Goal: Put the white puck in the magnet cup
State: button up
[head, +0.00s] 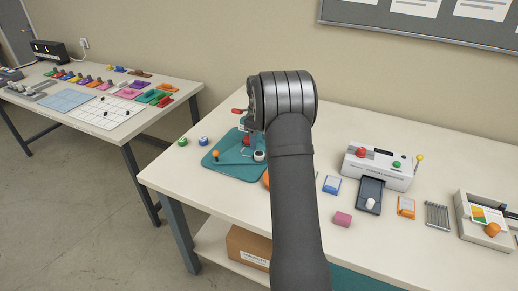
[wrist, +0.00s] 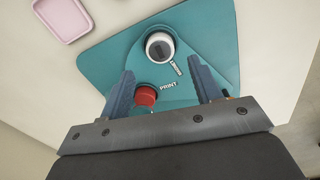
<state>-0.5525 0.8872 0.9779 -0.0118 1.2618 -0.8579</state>
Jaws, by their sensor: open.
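My gripper (wrist: 164,80) is open over the teal board, its two blue-grey fingers apart with nothing held between them. In the wrist view a red round piece (wrist: 146,97) lies near the left finger, by the word PRINT. A white round piece with a dark top (wrist: 160,46) sits farther out on the board; it also shows in the head view (head: 259,156). Another small white cylinder (head: 370,204) stands at the dark plate before the white machine. I cannot tell for certain which is the white puck or which is the magnet cup. In the head view my arm hides part of the board.
The teal board (head: 225,166) lies on the cream table. Green (head: 183,141) and blue (head: 203,141) round pieces are left of it. A pink tray (wrist: 62,20) is beside the board.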

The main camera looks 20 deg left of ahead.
notch_tip(320, 180, up, 6)
dwell(0.5)
notch_tip(320, 180, down, 12)
jog(key=shift+r, duration=1.65)
